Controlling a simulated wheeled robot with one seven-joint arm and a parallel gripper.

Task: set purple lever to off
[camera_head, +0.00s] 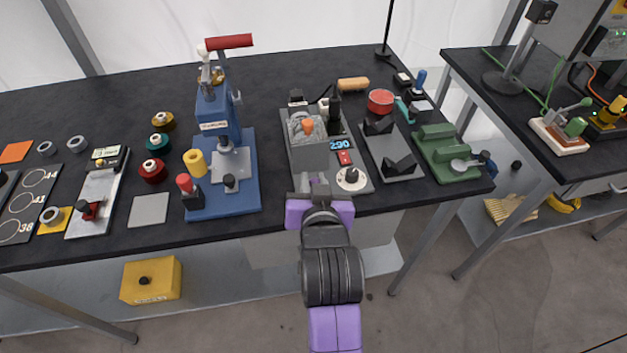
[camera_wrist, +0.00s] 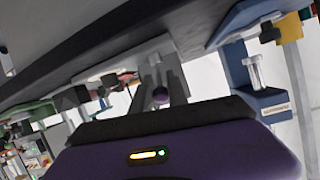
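In the head view my gripper (camera_head: 313,184) is at the front edge of the grey machine with the 290 display (camera_head: 341,144). There the lever is hidden by my gripper, and its on or off position cannot be read.
The black table (camera_head: 275,80) carries the machine. A blue press (camera_head: 217,125) stands to its left, a black plate with dark blocks (camera_head: 392,155) and a green fixture (camera_head: 440,150) to its right. A yellow box (camera_head: 150,280) is on the lower shelf. Floor in front is clear.

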